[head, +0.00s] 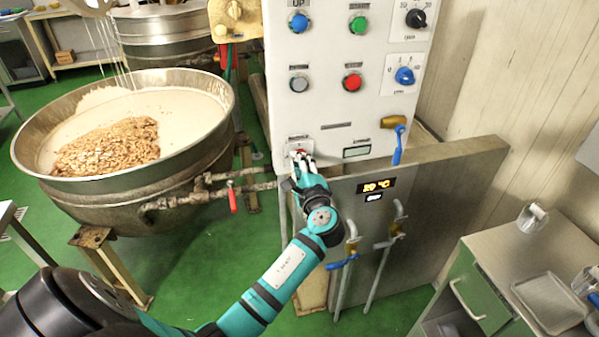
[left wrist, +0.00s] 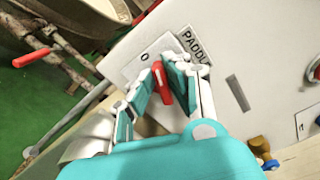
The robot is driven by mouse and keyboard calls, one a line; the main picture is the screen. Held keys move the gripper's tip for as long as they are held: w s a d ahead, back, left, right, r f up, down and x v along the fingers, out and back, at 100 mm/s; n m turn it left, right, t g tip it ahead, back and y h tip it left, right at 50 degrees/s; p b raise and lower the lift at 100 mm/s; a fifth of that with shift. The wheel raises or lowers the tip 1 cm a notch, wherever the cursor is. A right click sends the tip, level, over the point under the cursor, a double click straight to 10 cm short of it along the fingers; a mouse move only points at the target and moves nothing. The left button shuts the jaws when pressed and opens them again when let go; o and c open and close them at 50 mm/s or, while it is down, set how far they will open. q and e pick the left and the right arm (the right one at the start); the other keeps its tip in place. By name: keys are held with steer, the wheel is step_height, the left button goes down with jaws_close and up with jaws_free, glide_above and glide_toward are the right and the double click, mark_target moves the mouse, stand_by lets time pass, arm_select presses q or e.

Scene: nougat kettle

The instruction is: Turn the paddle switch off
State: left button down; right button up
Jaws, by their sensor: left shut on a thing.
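The paddle switch is a red handle (left wrist: 162,82) on a white plate, with a "0" mark and a partly hidden "PADDL..." label (left wrist: 194,45) beside it in the left wrist view. It is on the lower left of the white control panel (head: 325,105) in the head view, mostly hidden by my fingers. My left gripper (head: 301,160) is at the switch, reaching from below. In the left wrist view my left gripper (left wrist: 160,80) is shut on the red handle, with one finger on each side. My right gripper is not in view.
The open kettle (head: 30,150), with white mass and nuts, stands left of the panel. A blue-handled valve (head: 397,145) hangs right of the switch. Pipes and another blue valve handle (head: 342,263) are below. A metal cabinet (head: 500,262) stands at right. Green floor is free between.

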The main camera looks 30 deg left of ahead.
arm_select(q)
steer(key=shift+f+n+b, duration=0.2)
steer(key=shift+n+b, duration=0.9)
steer(key=shift+n, duration=0.05)
steer(key=shift+f+n+b, duration=0.2)
steer(key=shift+n+b, duration=0.9)
steer(key=shift+n, duration=0.05)
steer(key=c, duration=1.3)
jaws_free()
steer(key=shift+r, duration=0.1)
steer(key=shift+c, duration=0.2)
steer(key=v, duration=1.2)
